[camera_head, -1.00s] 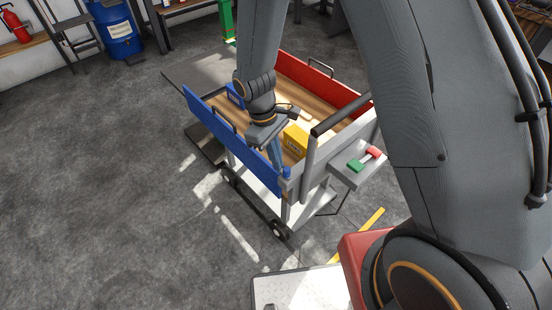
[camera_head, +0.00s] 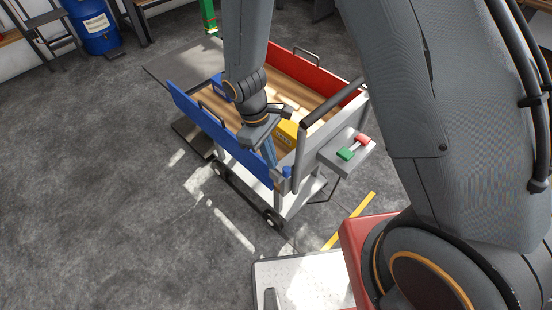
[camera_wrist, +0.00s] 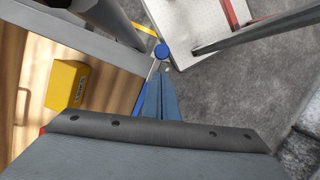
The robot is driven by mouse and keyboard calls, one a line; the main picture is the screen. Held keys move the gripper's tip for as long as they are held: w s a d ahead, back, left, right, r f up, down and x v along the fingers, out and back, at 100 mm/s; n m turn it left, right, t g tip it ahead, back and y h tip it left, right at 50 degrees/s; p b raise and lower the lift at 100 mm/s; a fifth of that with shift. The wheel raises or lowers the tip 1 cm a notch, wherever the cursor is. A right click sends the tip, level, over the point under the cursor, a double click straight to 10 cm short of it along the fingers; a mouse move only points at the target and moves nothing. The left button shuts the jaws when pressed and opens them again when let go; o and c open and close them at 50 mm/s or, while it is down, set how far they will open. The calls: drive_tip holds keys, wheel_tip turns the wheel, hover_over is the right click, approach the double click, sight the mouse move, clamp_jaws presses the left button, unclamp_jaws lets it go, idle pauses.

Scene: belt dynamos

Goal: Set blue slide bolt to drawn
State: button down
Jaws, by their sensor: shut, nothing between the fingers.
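The blue slide bolt shows as a round blue knob on a thin pale rod (camera_wrist: 161,51) in the wrist view, at the cart's near corner. In the head view, a small blue part (camera_head: 286,172) sits at that corner, at the end of the blue side panel (camera_head: 215,122). My gripper (camera_head: 271,160) points down close to this corner. In the wrist view its blue-grey fingers (camera_wrist: 160,88) are together and empty, just short of the knob. Whether they touch the rod or panel edge, I cannot tell.
The cart holds a yellow box (camera_head: 287,132) on its wooden floor. A red panel (camera_head: 315,78) closes its far side. Open floor lies left of the cart.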

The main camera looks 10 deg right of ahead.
drive_tip(key=w+a+b+v, duration=0.1)
drive_tip(key=b+v, duration=0.1)
drive_tip(key=v, duration=0.8)
drive_tip(key=shift+w+a, duration=0.25)
drive_tip(key=shift+a, duration=0.05)
